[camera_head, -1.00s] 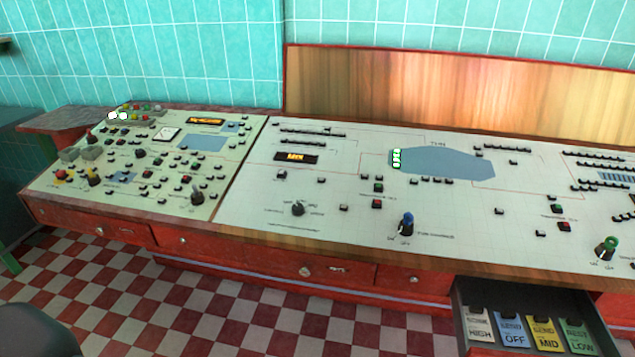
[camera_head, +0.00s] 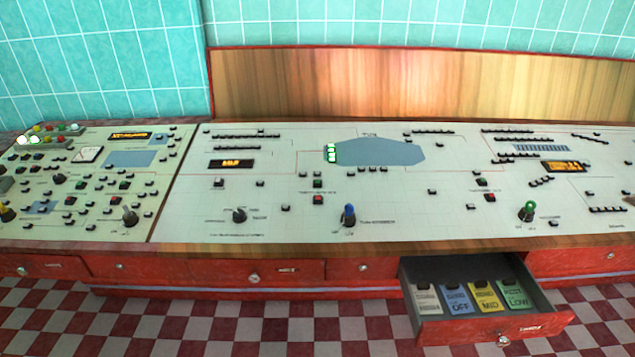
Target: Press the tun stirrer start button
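The control panel (camera_head: 270,215) spreads across the view, with a blue octagonal tun diagram (camera_head: 385,152) in its middle section. A green button (camera_head: 318,183) sits above a red button (camera_head: 318,199), left of and below the diagram. Another green button (camera_head: 481,182) and red button (camera_head: 489,197) sit to the right. A blue-topped knob (camera_head: 348,214) stands below the diagram. The small labels are too blurred to tell which button is the tun stirrer start. Neither of my grippers is in view.
An open drawer (camera_head: 545,325) with several coloured tags juts out below the panel at right. A green-topped knob (camera_head: 527,210) and a dark knob (camera_head: 239,215) rise from the panel. The checkered floor (camera_head: 250,330) is clear in front, left of the drawer.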

